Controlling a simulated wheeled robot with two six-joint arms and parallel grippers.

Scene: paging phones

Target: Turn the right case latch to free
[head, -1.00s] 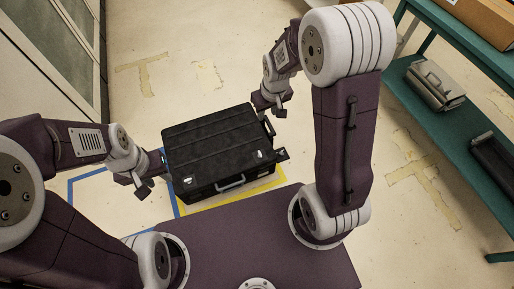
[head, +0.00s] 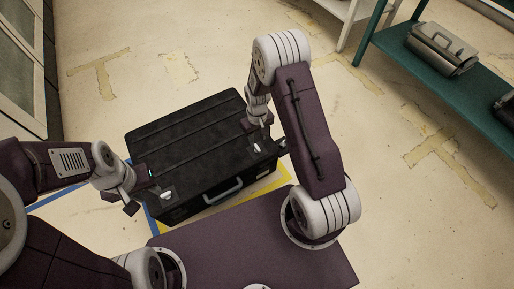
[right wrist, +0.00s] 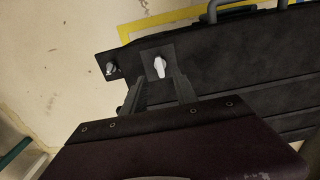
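The black case (head: 190,140) lies flat on the floor in front of my base, its grey handle (head: 222,192) facing me. The left latch (head: 168,196) shows pale at its front left corner. The right latch (head: 257,149) sits near the front right corner, just below my right gripper (head: 260,134). In the right wrist view, my right gripper (right wrist: 158,80) is open, its two fingers pointing at the pale right latch (right wrist: 160,66), with the tips close to it. Contact cannot be told. My left gripper (head: 139,190) is open and empty at the case's left side.
Yellow tape (head: 262,188) and blue tape (head: 75,187) mark the floor around the case. A metal bracket with a knob (right wrist: 111,69) sticks out at the case corner. A teal shelf (head: 460,78) with a grey case (head: 440,48) stands at the right.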

